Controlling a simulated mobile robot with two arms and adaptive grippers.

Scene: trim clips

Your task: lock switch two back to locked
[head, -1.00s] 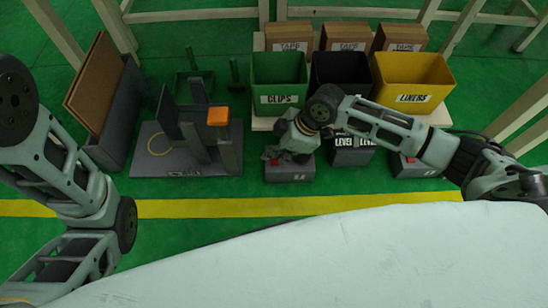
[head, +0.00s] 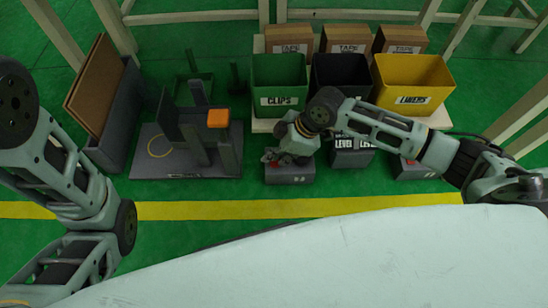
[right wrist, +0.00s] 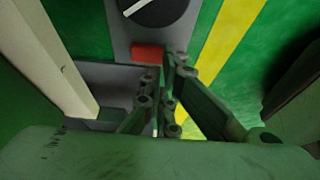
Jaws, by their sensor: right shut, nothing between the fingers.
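A grey switch box (head: 290,174) stands on the green floor below the green CLIPS bin in the head view. Its small label is too blurred to read. My right gripper (head: 272,157) is at this box's top, at its left part, and partly hides it. In the right wrist view a black round knob (right wrist: 153,10) with a white pointer line sits on a grey panel (right wrist: 122,32), with a red block (right wrist: 148,53) beside it. My right gripper's fingers (right wrist: 168,98) are shut and empty close to the red block; contact cannot be told. My left gripper is out of view.
A second grey box (head: 415,170) stands to the right, partly behind my right arm. Green (head: 279,75), black (head: 340,72) and yellow (head: 412,80) bins stand behind. A grey fixture with an orange block (head: 218,117) is left. A yellow floor line (head: 240,209) runs in front.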

